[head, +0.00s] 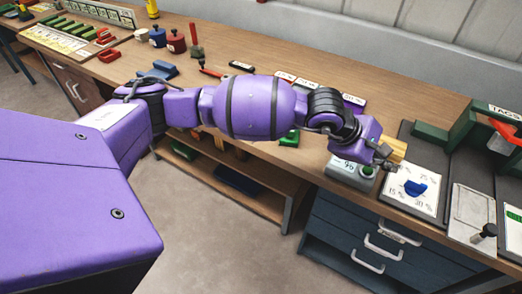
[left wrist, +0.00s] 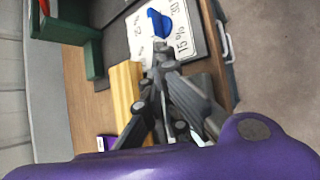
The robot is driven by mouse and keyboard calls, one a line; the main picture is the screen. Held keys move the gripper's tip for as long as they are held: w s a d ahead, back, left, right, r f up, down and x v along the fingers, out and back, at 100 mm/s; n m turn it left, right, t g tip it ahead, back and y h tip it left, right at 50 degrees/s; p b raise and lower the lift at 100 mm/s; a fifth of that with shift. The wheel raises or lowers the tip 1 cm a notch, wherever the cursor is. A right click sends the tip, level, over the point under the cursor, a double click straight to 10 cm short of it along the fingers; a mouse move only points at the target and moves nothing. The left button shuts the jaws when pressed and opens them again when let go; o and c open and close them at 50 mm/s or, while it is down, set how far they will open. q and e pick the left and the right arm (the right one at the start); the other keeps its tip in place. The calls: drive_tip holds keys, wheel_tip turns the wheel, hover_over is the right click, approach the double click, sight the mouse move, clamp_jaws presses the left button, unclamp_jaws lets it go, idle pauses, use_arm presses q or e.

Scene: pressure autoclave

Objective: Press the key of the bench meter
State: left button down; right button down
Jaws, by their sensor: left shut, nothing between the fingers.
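The bench meter (head: 348,173) is a pale box on the front edge of the bench in the head view. It has a small display and a green key (head: 368,170) on top. My left gripper (head: 388,161) is shut and empty, above and just right of the green key, apparently apart from it. In the left wrist view the shut fingers (left wrist: 162,58) point toward a white dial plate; the meter and its key cannot be made out there, behind the fingers. My right gripper is not in view.
The white dial plate (head: 426,204) with a blue knob (head: 415,187) lies right of the meter. A yellow block (head: 394,147) is close behind the gripper. A green stand (head: 462,131) is farther right. Blue drawers (head: 345,235) are below the bench.

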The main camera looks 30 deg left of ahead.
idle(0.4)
use_arm(q)
drive_tip(key=shift+f, duration=0.3)
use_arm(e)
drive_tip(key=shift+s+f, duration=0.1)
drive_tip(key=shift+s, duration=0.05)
